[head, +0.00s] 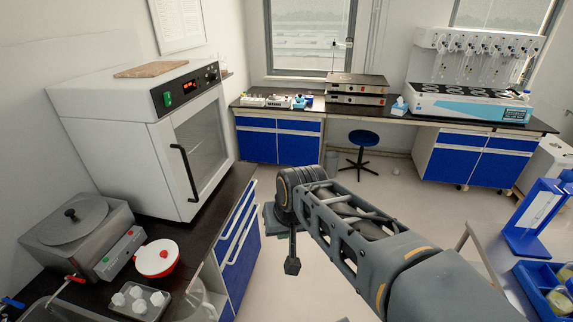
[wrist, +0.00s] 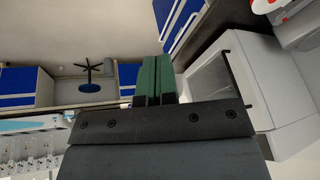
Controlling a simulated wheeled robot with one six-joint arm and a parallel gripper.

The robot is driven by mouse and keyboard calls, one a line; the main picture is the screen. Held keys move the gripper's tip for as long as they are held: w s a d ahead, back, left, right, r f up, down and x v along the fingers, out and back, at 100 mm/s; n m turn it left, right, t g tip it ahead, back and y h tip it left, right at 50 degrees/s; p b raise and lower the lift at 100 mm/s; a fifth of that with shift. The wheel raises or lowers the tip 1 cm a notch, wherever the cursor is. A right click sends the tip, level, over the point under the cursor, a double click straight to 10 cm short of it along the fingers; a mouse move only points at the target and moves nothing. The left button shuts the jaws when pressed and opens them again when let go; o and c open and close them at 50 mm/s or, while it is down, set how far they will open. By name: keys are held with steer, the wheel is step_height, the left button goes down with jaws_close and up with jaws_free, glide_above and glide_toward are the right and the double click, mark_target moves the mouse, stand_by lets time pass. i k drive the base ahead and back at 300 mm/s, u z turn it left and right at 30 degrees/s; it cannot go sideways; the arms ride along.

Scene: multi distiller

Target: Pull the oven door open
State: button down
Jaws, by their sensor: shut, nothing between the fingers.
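The white oven (head: 165,180) stands on the dark left counter. Its glass door (head: 203,140) faces right and looks shut. A black vertical handle (head: 184,172) runs along the door's near edge.
A blue stool (head: 363,137) stands by the back bench. The floor between the counters is clear.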

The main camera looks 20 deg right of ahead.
mark_target(192, 145)
steer(key=u, duration=0.5)
steer(key=k, duration=1.25)
steer(key=i, duration=0.5)
steer(key=z, duration=0.55)
steer(key=i, duration=0.85)
steer(key=u, duration=0.85)
steer(key=i, duration=0.45)
steer(key=u, duration=0.4)
